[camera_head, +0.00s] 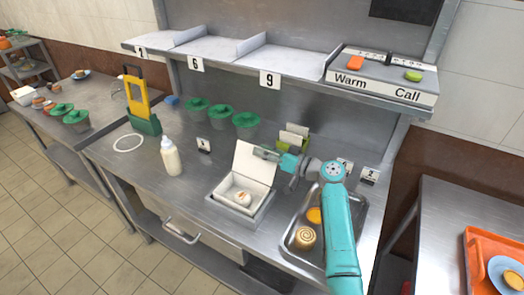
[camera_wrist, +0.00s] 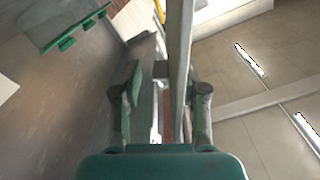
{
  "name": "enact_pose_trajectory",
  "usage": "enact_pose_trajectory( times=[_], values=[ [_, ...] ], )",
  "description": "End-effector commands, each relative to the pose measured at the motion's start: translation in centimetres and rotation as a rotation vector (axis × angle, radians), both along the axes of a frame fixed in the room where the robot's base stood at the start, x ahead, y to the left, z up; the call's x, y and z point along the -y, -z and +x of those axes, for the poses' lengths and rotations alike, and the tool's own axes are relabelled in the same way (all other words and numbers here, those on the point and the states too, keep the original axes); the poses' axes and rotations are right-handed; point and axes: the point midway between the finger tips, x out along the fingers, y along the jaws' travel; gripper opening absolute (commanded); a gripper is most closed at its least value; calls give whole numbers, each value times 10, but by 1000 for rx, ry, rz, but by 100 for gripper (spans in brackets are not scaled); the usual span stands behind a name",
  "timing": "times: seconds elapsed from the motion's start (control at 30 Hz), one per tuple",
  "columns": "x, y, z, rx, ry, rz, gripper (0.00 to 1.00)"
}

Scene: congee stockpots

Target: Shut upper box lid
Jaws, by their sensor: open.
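The white box (camera_head: 232,207) stands on the steel counter with a round bun (camera_head: 241,197) inside, marked in orange-red. Its lid (camera_head: 252,166) stands up, tilted back from the rear edge. My gripper (camera_head: 264,153) is at the top right part of the raised lid. In the wrist view my gripper (camera_wrist: 163,75) is open, and a pale upright strip, which looks like the lid seen edge-on (camera_wrist: 180,45), passes between its fingers. I cannot tell whether a finger touches it. No second box under this one can be made out clearly.
A metal tray (camera_head: 348,238) with a swirl roll (camera_head: 305,237) and a yellow item lies right of the box. A white bottle (camera_head: 171,157) stands to the left. Green-lidded tubs (camera_head: 221,117) and a green holder (camera_head: 290,143) are behind. A numbered shelf (camera_head: 291,61) hangs above.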

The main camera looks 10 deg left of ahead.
Motion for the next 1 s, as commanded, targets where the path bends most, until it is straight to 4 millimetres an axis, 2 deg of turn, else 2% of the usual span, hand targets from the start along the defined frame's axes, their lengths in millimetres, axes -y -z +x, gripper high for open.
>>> enact_pose_trajectory(
  times=[0.37,0.4,0.57,1.0],
  values=[
    [-7,0,3,0,1,0,43],
    [-7,0,3,0,1,0,40],
    [-6,0,3,0,1,0,0],
    [-7,-1,0,26,1,-10,0]
  ],
)
